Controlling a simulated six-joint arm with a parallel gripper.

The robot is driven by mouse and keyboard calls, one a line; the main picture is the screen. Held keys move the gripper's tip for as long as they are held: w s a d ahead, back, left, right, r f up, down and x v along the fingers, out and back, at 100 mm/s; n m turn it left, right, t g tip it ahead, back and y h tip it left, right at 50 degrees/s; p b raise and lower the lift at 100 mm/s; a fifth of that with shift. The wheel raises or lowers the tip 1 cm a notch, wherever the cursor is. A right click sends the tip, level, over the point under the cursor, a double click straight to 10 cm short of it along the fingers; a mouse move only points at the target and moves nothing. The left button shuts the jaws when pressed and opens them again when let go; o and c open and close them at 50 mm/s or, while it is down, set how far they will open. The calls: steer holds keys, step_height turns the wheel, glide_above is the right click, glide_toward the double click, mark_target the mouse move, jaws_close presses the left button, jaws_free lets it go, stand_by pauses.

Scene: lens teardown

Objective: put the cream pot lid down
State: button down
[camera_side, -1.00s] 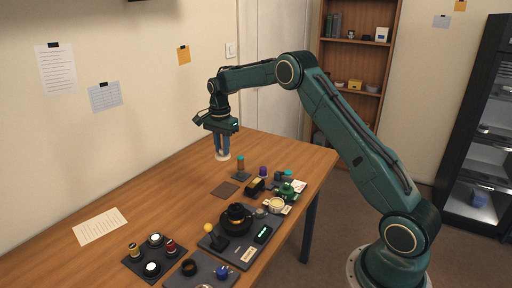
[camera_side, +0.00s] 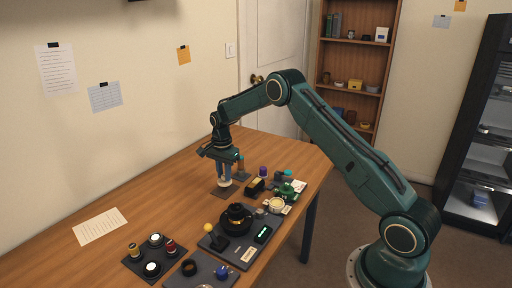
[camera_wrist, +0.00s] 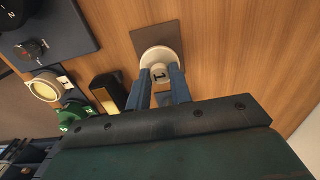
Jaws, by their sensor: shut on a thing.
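The cream pot lid (camera_side: 224,183) is a small round cream disc; it also shows in the wrist view (camera_wrist: 150,58), with a dark mark on top. My gripper (camera_side: 224,175) is shut on it, with the blue fingers (camera_wrist: 163,76) gripping its middle from above. The lid is level over a brown square mat (camera_side: 219,193), which also shows in the wrist view (camera_wrist: 151,36) partly covered by the lid. I cannot tell whether the lid touches the mat or hovers just above it.
A round cream pot (camera_side: 277,205), a black and yellow block (camera_side: 255,187) and a green part (camera_side: 288,189) stand to the right. A dark board with a black round part (camera_side: 236,219) is nearer the front. The table left of the mat is clear.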

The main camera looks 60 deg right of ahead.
mark_target(224, 179)
steer(key=shift+f, duration=1.5)
steer(key=shift+f, duration=0.1)
steer(key=c, duration=1.3)
jaws_free()
steer(key=shift+o, duration=0.2)
step_height(224, 179, up, 11)
steer(key=shift+f, duration=0.1)
steer(key=shift+r, duration=0.75)
